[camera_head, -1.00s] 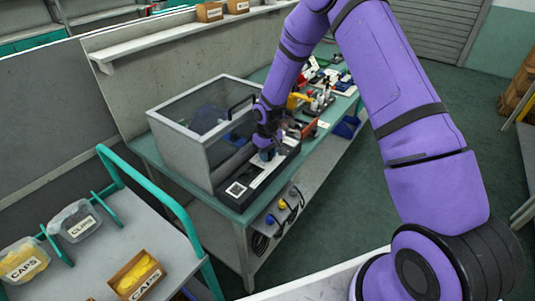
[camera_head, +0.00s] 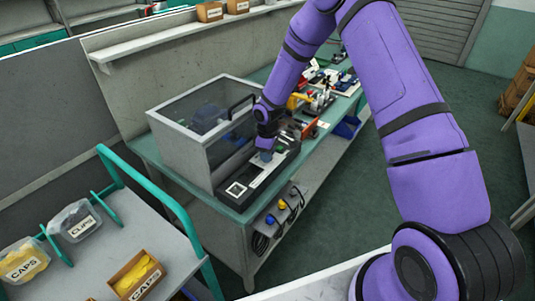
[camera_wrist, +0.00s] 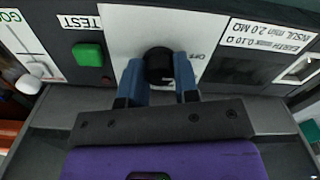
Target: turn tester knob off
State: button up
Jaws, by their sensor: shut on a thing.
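The tester (camera_head: 180,150) is a grey box with a clear lid on the bench, with a control panel along its front. In the wrist view, its black round knob (camera_wrist: 159,64) sits on a white plate, with "OFF" lettering upside down to its right. My gripper (camera_wrist: 159,72) has its blue fingers on either side of the knob and is shut on it. The knob's pointer cannot be made out. In the head view my gripper (camera_head: 265,155) is down at the panel and hides the knob.
A green button (camera_wrist: 88,54) under a "TEST" label is left of the knob. A label with resistance limits (camera_wrist: 265,36) is to the right. A trolley (camera_head: 105,250) with caps and clips bins stands at front left. Parts crowd the bench behind my gripper.

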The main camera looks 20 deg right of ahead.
dwell(0.3)
jog(key=o, duration=0.9)
notch_tip(320, 180, up, 11)
jog(key=shift+f, duration=0.1)
